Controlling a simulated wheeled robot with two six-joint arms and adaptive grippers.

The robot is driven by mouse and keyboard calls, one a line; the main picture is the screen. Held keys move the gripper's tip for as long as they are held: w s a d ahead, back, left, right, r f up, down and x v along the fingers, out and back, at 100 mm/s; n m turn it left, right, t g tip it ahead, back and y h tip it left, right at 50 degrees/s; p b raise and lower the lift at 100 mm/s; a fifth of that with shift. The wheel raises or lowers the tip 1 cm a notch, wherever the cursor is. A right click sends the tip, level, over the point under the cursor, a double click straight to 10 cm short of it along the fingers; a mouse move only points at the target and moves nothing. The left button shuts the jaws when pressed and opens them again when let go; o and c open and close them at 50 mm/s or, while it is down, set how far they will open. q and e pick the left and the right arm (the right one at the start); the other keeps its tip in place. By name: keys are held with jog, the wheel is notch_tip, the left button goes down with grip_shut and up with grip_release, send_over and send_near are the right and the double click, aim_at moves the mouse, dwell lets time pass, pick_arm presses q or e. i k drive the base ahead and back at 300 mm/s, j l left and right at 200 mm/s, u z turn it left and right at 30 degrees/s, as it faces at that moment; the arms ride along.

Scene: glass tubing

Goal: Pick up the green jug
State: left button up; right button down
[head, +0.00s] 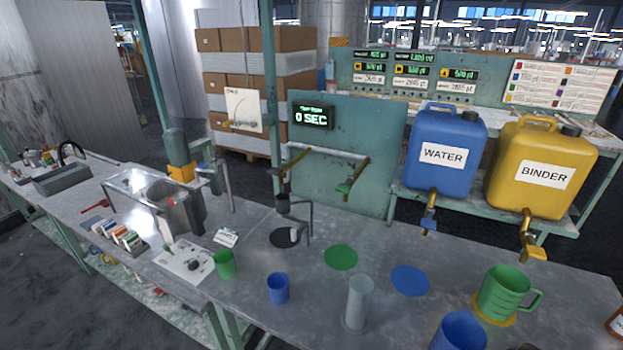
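The green jug (503,293) stands upright at the right of the bench, on a yellow disc (477,312). It is open at the top, and its handle points to the right. A smaller green cup (224,265) without a visible handle stands further left on the bench. Neither of my grippers shows in the head view, so nothing is seen touching the jug.
A blue jug (460,334) stands left of the green jug, cut off by the bottom edge. A grey cylinder (358,303) and a small blue cup (278,289) stand further left. The yellow binder canister (541,172) has its tap above and behind the jug.

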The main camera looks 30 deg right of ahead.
aim_at(504, 288)
jog(key=k+j+z, duration=0.1)
jog(key=z, duration=2.3)
